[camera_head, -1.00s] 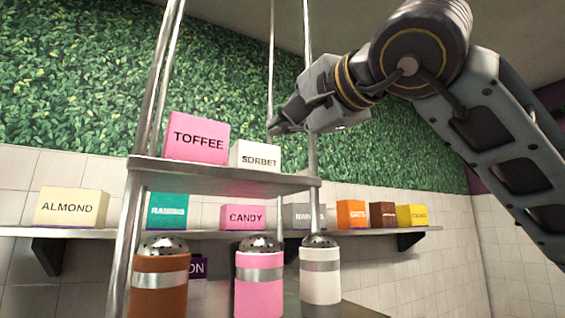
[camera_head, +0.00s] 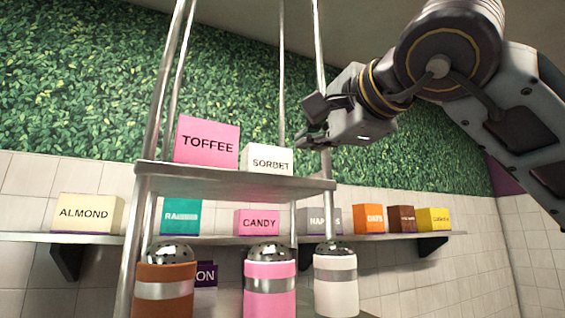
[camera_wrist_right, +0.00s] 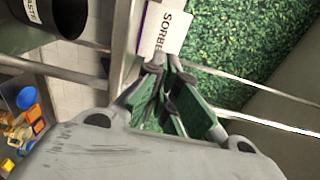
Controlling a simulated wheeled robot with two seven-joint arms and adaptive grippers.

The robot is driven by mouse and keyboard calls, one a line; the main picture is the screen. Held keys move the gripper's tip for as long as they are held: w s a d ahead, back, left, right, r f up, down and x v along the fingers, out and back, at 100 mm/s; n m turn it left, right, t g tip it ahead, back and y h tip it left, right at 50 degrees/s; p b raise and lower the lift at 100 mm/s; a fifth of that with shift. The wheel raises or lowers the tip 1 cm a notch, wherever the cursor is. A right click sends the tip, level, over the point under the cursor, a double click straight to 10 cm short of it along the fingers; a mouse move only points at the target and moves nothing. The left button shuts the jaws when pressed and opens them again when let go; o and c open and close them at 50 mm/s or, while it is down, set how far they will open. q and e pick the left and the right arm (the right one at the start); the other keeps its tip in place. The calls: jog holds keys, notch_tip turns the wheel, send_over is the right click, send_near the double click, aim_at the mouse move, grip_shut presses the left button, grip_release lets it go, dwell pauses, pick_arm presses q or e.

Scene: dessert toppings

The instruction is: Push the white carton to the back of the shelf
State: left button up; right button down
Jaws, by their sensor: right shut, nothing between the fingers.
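The white carton labelled SORBET (camera_head: 268,160) stands upright on the upper metal shelf (camera_head: 235,180), right beside the pink TOFFEE box (camera_head: 207,142). It also shows in the right wrist view (camera_wrist_right: 163,28), just beyond the fingertips. My right gripper (camera_head: 306,120) is shut and empty. In the head view it appears above and to the right of the carton, by the right shelf post. I cannot tell whether the fingers touch the carton. My left gripper is not in view.
Metal posts (camera_head: 322,90) rise at the shelf's corners, close to my right gripper. A wall shelf (camera_head: 385,238) behind holds several boxes. Orange, pink (camera_head: 270,290) and white shakers stand below. A dark bin marked WASTE (camera_wrist_right: 65,15) shows in the wrist view.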

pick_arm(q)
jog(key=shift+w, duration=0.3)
pick_arm(e)
jog(key=p, duration=0.4)
send_near(277, 165)
jog(key=x, duration=0.3)
jog(key=shift+r, duration=0.1)
jog(key=shift+p+x, duration=0.55)
jog(key=shift+x, duration=1.4)
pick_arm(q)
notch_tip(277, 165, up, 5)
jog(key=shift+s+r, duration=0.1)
pick_arm(e)
jog(key=shift+w, duration=0.1)
jog(key=shift+x, duration=3.3)
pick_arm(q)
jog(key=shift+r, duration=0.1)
pick_arm(e)
jog(key=shift+d, duration=0.1)
